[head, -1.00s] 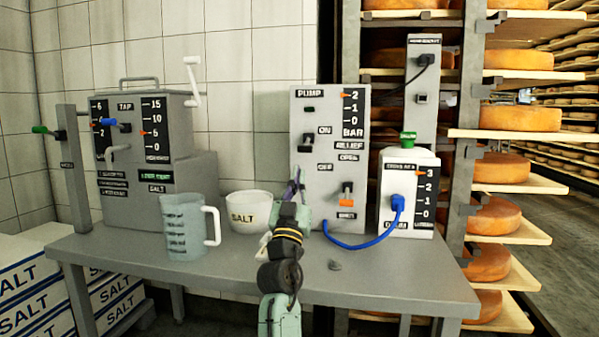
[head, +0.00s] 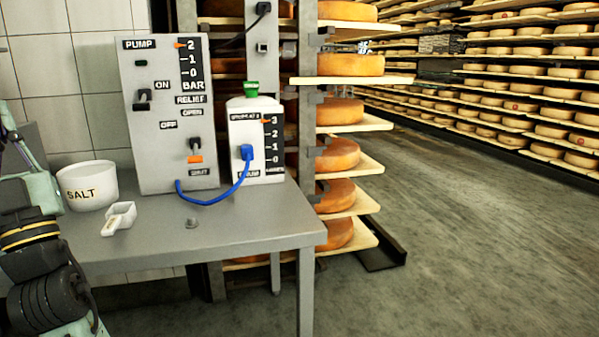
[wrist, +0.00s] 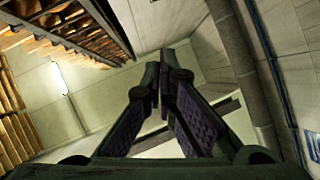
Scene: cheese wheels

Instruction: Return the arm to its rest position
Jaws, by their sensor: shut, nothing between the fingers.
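My gripper shows in the wrist view (wrist: 161,78) with its two dark fingers meeting at the tips. It is shut and nothing shows between the fingers. Behind it in that view are the ceiling, a pipe and wooden shelving, so it points upward. In the head view my arm stands at the left edge, partly cut off by the frame. It is raised in front of the left part of the table (head: 240,235). I cannot make out the fingertips clearly there.
A white SALT bowl (head: 88,186) and a small white scoop (head: 119,218) stand near my arm. The pump box (head: 165,115) and a white canister (head: 257,140) with a blue hose stand behind. Cheese shelves (head: 350,81) rise beyond the table. The floor (head: 450,230) at right is clear.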

